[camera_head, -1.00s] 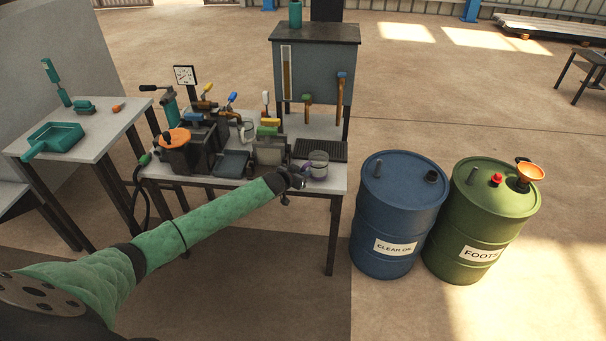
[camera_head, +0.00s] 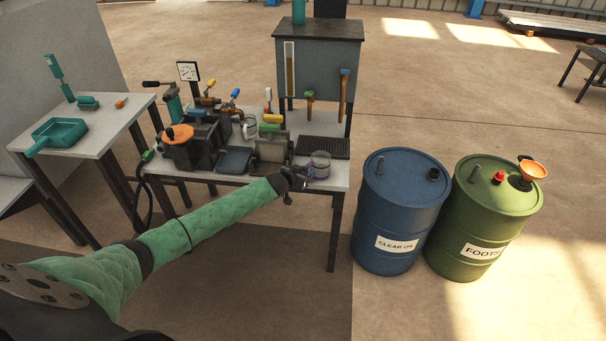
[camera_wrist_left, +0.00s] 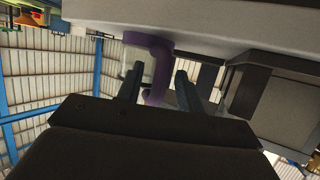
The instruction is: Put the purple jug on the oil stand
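The purple jug (camera_head: 320,164) is a small clear vessel with purple parts, at the front right of the workbench. In the left wrist view its purple handle (camera_wrist_left: 152,72) shows between my fingers. My left gripper (camera_head: 303,176) is at the jug's left side. In the left wrist view my left gripper (camera_wrist_left: 162,85) has its two fingers apart, one on each side of the handle, with a gap visible at the right finger. No stand is labelled; a dark ribbed tray (camera_head: 322,148) lies behind the jug, below the grey tank's taps. My right gripper is not in view.
The grey tank (camera_head: 318,65) stands at the back of the bench. The press parts (camera_head: 195,145) and a small clear-fronted box (camera_head: 272,150) crowd the bench left of the jug. A blue drum (camera_head: 400,215) and a green drum (camera_head: 485,225) stand to the right.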

